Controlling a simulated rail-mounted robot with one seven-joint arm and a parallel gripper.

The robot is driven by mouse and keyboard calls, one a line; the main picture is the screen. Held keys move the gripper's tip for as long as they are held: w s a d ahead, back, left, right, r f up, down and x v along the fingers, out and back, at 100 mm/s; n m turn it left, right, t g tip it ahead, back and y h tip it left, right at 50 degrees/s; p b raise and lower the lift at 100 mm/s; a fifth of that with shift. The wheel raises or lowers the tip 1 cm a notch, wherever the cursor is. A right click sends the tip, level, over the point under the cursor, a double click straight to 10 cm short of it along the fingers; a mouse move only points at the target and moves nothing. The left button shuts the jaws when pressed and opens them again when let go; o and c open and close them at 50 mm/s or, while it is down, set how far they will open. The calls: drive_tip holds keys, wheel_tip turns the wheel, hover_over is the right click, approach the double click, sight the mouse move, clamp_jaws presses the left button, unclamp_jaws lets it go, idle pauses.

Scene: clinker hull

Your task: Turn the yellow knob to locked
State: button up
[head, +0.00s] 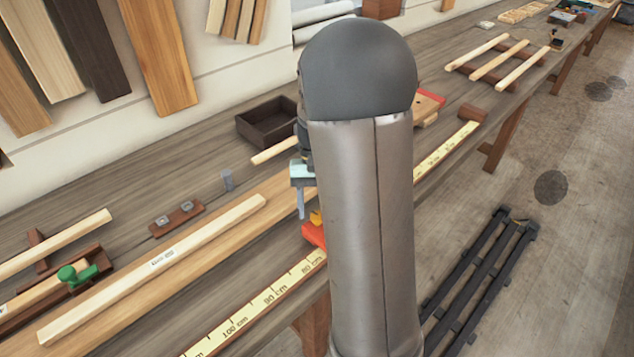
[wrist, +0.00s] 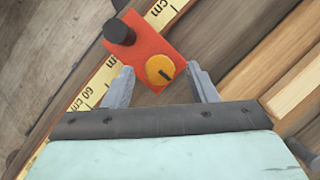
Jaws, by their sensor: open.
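The yellow knob (wrist: 156,66) sits on a red block (wrist: 150,42) in the wrist view. A short dark pointer line on the knob runs toward the lower right in that view. No lock marking is readable. A black round post (wrist: 118,32) stands on the same block. My gripper (wrist: 160,69) is open, with one finger to each side of the knob and no visible contact. In the head view the knob (head: 315,217) and red block (head: 313,234) are partly hidden by my arm, and my gripper (head: 301,206) is beside and above them.
A yellow measuring tape (head: 262,302) runs along the bench's front edge beside the block. Pale wood strips (head: 160,262) lie on the bench (head: 130,180) to the left. A dark open box (head: 268,122) stands behind. A green-knobbed clamp (head: 78,275) is at far left.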

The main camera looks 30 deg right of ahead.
drive_tip(key=v, duration=1.7)
drive_tip(key=shift+b, duration=0.35)
